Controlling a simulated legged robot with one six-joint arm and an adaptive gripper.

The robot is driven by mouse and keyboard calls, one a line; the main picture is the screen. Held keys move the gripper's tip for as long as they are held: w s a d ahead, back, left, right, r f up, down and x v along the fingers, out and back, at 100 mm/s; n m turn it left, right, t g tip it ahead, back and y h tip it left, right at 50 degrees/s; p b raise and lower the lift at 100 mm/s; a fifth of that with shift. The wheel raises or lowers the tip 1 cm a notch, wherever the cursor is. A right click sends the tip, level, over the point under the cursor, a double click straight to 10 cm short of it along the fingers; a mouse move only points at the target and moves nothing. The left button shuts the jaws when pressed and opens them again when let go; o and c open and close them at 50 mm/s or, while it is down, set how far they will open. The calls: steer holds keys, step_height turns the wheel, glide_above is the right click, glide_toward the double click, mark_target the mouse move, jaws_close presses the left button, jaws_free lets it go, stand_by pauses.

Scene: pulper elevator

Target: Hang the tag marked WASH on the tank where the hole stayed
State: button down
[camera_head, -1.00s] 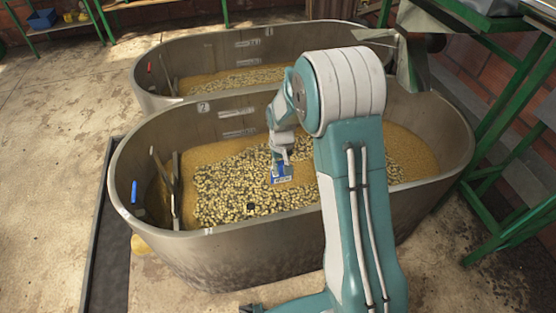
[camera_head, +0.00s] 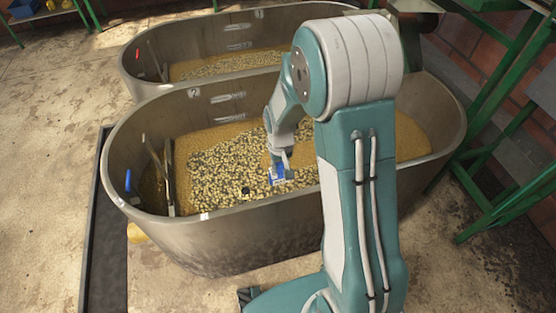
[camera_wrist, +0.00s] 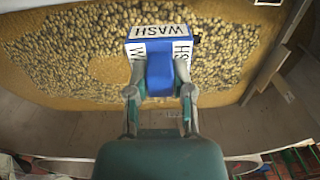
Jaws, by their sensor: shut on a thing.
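My gripper (camera_wrist: 160,94) is shut on the tag, a blue-and-white piece marked WASH (camera_wrist: 158,32) on its white faces. In the head view the tag (camera_head: 278,175) hangs below my gripper (camera_head: 281,163), over the near tank (camera_head: 262,243) and close to its front wall. The near tank holds yellow mash with pale beans (camera_head: 225,165) and carries a small plate with what looks like a 2. The far tank (camera_head: 132,62) stands behind it with similar contents. A small dark spot (camera_head: 245,190) shows left of the tag; I cannot tell if it is a hole.
Wooden paddles (camera_head: 168,175) lean inside the near tank's left end. Green metal frames (camera_head: 500,150) stand at the right.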

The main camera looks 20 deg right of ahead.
glide_above(285, 195)
steer(key=shift+w, duration=0.1)
steer(key=shift+f, duration=1.95)
steer(key=shift+c, duration=2.1)
jaws_free()
steer(key=shift+r, duration=0.1)
step_height(285, 195, up, 12)
